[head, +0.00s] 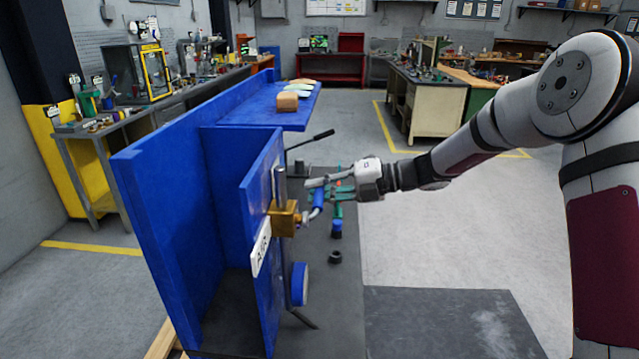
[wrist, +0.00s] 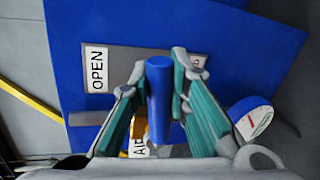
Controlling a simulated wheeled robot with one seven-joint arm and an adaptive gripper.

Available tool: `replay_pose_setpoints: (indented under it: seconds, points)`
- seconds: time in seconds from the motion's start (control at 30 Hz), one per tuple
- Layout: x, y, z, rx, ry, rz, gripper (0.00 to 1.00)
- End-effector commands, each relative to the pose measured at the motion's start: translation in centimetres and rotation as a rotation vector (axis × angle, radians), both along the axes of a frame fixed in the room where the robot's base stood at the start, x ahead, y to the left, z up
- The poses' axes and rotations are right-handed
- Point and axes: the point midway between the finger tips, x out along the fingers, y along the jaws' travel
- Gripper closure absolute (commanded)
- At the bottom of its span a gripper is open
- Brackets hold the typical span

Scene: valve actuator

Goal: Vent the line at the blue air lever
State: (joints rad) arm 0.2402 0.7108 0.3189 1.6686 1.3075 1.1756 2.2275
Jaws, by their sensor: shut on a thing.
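The blue air lever (head: 318,200) sticks out from a brass valve body (head: 284,218) on the blue panel (head: 262,180). In the wrist view the blue lever handle (wrist: 159,100) stands between my two fingers. My gripper (head: 312,190) reaches in from the right and is shut on the lever. Its green-padded fingers show on both sides of the handle in the wrist view (wrist: 160,90). An OPEN label (wrist: 96,69) is on a grey plate left of the handle. Most of the brass valve body is hidden behind the handle and fingers there.
A white AIR label (head: 261,247) is on the panel below the valve. A round blue gauge (head: 300,284) sits lower, and also shows in the wrist view (wrist: 250,117). A black-ended rod (head: 312,140) juts out above. Open floor lies to the right.

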Motion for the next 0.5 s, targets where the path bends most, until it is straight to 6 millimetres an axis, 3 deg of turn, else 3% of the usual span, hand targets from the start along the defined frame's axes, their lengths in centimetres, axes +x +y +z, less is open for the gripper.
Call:
replay_pose_setpoints:
  seconds: [0.5]
  points:
    - [0.2, -0.1, -1.8, 0.006, 0.184, -0.004, 1.00]
